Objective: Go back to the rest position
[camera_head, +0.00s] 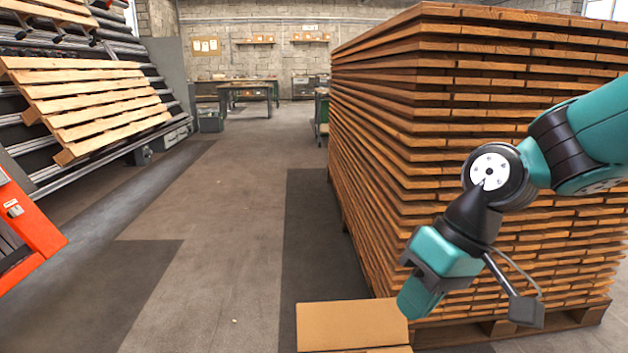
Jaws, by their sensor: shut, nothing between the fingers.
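My arm reaches in from the right edge, teal and black, in front of a tall stack of boards. My gripper (418,300) points down and to the left at its end. It is shut with nothing held, just above the right side of a cardboard box (350,325) at the bottom of the view. I cannot tell whether the gripper touches the box. The lower part of the box is cut off by the frame.
A tall board stack (400,150) on a pallet fills the right side. A wooden pallet (95,105) lies on the sloped line at left, with an orange machine part (25,235) nearer. The aisle floor (215,230) between is clear. Workbenches (247,92) stand far back.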

